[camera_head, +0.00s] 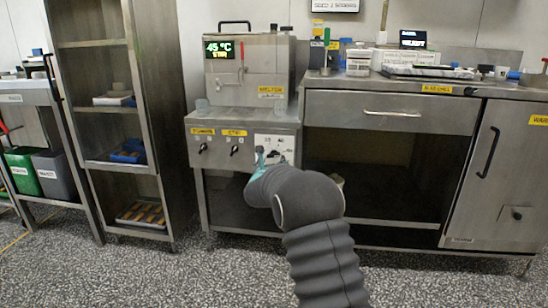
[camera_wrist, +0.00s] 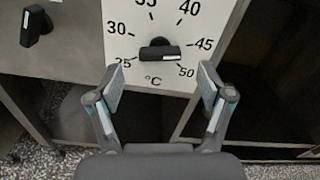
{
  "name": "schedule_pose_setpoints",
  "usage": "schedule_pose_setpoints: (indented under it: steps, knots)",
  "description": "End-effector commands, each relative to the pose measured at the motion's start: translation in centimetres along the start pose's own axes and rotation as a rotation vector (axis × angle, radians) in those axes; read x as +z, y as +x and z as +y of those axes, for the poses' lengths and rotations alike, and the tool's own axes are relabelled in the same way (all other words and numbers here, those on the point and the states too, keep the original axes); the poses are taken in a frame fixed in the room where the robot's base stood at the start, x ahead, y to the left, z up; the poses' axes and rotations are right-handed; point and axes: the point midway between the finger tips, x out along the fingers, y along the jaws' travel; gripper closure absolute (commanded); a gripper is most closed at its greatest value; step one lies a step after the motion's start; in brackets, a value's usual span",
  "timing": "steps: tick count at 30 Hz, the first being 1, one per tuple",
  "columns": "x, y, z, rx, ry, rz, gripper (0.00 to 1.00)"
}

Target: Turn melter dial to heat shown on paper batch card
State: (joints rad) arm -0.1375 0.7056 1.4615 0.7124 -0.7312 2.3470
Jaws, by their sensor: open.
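The melter (camera_head: 247,75) is a steel box on a bench, with a green display (camera_head: 219,49) reading 45 °C. Its white dial plate (camera_head: 276,142) is on the front panel, partly hidden by my arm. I cannot make out a paper batch card.
Another black knob (camera_wrist: 36,25) sits left of the plate; two small knobs show on the same panel. A shelf rack (camera_head: 110,110) stands left. A steel counter (camera_head: 390,115) with an open bay and a cupboard stands right. Speckled floor in front is clear.

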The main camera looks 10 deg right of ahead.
Motion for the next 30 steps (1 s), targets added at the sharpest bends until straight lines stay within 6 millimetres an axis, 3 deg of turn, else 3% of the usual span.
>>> schedule_pose_setpoints:
  steps: [3, 9, 21, 23, 29, 30]
  knots:
    - [0.0, 1.8, -0.1, -0.001, 0.001, 0.000, 0.21]
    - [0.0, 3.6, 0.0, 0.000, 0.000, 0.000, 0.21]
    - [0.0, 4.2, 0.0, 0.000, 0.000, 0.000, 0.21]
    - [0.0, 4.2, 0.0, 0.000, 0.000, 0.000, 0.31]
    - [0.0, 4.2, -0.1, 0.000, 0.000, 0.000, 0.81]
    - [0.0, 4.2, -0.1, 0.000, 0.000, 0.000, 0.81]
